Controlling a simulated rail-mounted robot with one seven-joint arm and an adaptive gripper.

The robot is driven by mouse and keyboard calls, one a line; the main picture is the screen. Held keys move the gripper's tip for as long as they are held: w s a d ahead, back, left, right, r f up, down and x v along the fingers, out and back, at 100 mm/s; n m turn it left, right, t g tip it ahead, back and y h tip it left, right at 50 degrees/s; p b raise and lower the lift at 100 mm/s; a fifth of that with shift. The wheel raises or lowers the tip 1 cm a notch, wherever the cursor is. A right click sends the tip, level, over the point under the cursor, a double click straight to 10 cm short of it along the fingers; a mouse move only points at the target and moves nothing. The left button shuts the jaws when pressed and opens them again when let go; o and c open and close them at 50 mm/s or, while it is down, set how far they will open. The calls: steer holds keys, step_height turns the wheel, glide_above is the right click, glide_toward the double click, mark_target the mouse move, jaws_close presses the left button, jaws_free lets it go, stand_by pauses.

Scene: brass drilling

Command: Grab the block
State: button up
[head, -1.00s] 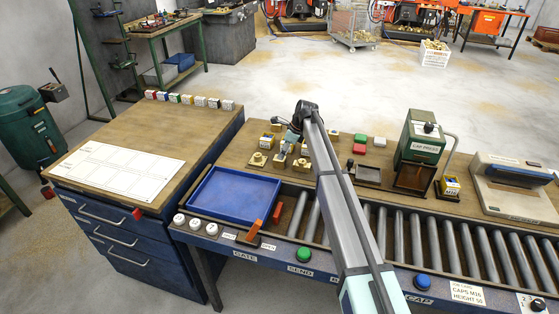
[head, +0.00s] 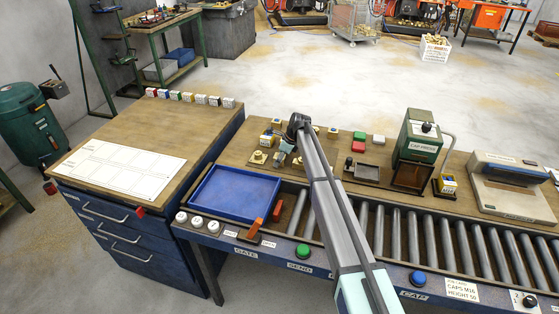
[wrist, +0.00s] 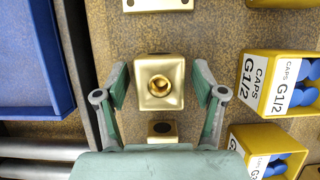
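A brass block (wrist: 160,82) with a round threaded hole in its top lies between my gripper's two green fingers in the wrist view. My gripper (wrist: 160,90) is open, with a gap on both sides of the block. In the head view my gripper (head: 281,155) is low over the brass parts on the wooden bench, and it partly hides what is under it. A smaller brass piece with a dark hole (wrist: 162,129) lies just below the block in the wrist view.
Yellow bins of blue caps (wrist: 275,82) stand to the right in the wrist view. A brass plate (wrist: 158,4) lies above the block. The blue tray (head: 236,187) is at the left, beside the roller conveyor (head: 450,242). A green cap press (head: 419,142) stands further right.

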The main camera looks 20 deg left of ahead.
jaws_close()
steer(key=shift+r, duration=0.15)
